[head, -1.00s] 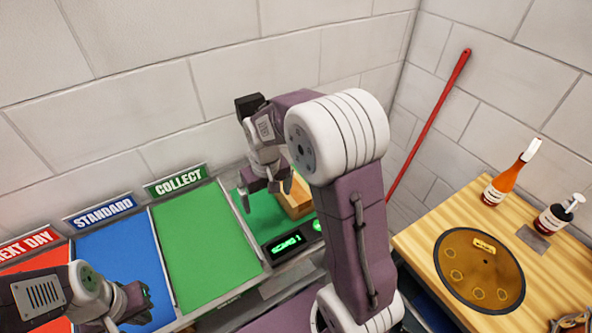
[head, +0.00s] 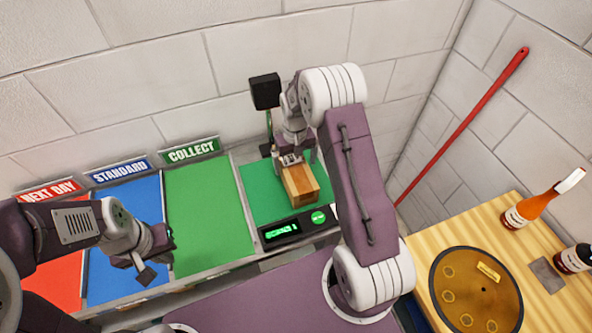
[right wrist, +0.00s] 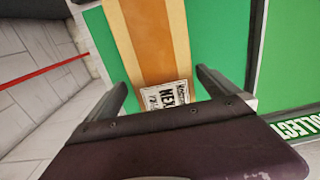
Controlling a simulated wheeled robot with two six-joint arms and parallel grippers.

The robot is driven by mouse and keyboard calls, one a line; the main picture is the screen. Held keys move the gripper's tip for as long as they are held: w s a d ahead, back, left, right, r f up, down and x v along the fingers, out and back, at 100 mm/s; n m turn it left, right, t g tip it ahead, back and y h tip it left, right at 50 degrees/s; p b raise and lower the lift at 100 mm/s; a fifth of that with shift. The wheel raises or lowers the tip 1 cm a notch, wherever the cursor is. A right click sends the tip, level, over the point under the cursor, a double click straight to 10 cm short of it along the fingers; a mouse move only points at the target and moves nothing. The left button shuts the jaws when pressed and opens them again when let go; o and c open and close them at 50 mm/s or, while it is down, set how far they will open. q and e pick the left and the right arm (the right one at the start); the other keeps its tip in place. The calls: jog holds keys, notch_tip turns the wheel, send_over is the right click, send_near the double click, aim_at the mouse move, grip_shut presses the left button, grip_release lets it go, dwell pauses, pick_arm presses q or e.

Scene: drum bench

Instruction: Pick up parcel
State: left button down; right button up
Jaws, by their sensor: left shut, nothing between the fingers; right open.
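The parcel (head: 300,184) is a small tan box with a darker brown band. It sits on the green pad of the scale at the back right of the bench. In the right wrist view the parcel (right wrist: 152,45) lies between the fingers and carries a white label (right wrist: 167,95) that reads "NEX" in part. My right gripper (head: 292,158) is open, at the back end of the parcel; I cannot tell whether the fingers touch it. It also shows in the right wrist view (right wrist: 165,88). My left gripper (head: 150,265) is shut and empty over the blue area.
Red NEXT DAY, blue STANDARD (head: 125,225) and green COLLECT (head: 205,215) areas lie left of the scale. The scale has a lit display (head: 281,231) in front and a black box on a post (head: 265,91) behind. A wooden table (head: 470,225) with bottles stands right.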

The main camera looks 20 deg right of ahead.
jog(key=shift+f, duration=0.15)
jog(key=f, duration=0.1)
jog(key=f+p, duration=0.1)
jog(key=f, duration=0.1)
jog(key=shift+s+a+f+p, duration=0.2)
jog(key=shift+a+f+p, duration=0.15)
jog(key=shift+f+p, duration=0.05)
jog(key=shift+w+f, duration=0.1)
jog(key=shift+f, duration=0.25)
jog(key=shift+d+f, duration=0.15)
jog(key=shift+d, duration=0.1)
jog(key=shift+a, duration=0.1)
jog(key=c, duration=1.9)
jog(key=shift+w, duration=0.1)
jog(key=shift+c, duration=0.7)
pick_arm(q)
jog(key=shift+a+r, duration=0.25)
jog(key=shift+r, duration=0.65)
pick_arm(e)
jog(key=shift+r, duration=0.25)
